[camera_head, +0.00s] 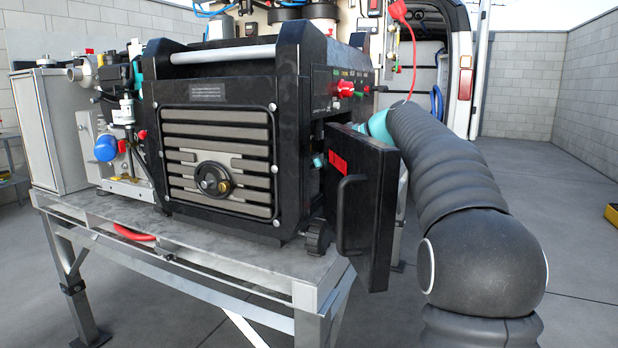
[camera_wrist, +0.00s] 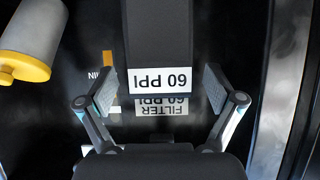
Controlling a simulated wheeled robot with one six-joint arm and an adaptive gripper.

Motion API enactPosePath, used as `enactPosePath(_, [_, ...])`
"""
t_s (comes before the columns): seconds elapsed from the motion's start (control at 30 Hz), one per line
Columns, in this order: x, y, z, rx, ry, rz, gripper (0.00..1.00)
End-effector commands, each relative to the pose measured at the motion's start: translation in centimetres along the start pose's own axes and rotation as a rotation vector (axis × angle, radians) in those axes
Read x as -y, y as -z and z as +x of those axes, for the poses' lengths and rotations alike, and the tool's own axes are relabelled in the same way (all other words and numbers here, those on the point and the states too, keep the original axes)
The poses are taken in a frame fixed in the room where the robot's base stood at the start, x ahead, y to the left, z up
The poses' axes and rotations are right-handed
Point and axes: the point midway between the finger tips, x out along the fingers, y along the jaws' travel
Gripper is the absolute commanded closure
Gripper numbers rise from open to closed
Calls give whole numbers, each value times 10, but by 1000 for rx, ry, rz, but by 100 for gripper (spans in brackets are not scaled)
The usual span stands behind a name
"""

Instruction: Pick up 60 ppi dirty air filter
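The 60 ppi air filter (camera_wrist: 160,35) is a dark block in the wrist view, with a white label reading "60 PPI" upside down at its near end. A second white label (camera_wrist: 161,106) reading "60 PPI FILTER" lies just below it on a black surface. My gripper (camera_wrist: 160,84) is open, with one finger on each side of the filter's labelled end. A gap shows between each finger and the filter. In the head view my gripper is hidden behind the open black door, and the filter is not visible there.
The open black door (camera_head: 367,210) of the machine (camera_head: 220,150) hangs at its right side, close to my arm.

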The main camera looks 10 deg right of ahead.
Motion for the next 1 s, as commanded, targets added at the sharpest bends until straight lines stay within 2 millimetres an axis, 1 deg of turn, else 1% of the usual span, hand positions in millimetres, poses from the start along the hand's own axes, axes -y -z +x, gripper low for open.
enactPosePath(0.03, [0, 0, 0, 0, 0, 0, 30])
enactPosePath(0.07, [0, 0, 0, 0, 0, 0, 37])
enactPosePath(0.1, [0, 0, 0, 0, 0, 0, 47])
enactPosePath(0.17, [0, 0, 0, 0, 0, 0, 62])
enactPosePath(0.2, [0, 0, 0, 0, 0, 0, 67])
enactPosePath(0.53, [0, 1, -1, 0, 0, 0, 67])
enactPosePath(0.77, [0, 15, -10, 0, -1, -2, 67])
enactPosePath(0.8, [-1, 8, -16, 0, -3, 1, 67])
enactPosePath(0.87, [-1, 2, -26, 0, -4, 2, 67])
enactPosePath(0.97, [-1, -9, -45, 0, -4, 2, 67])
enactPosePath(1.0, [-1, -14, -54, 0, -6, 2, 67])
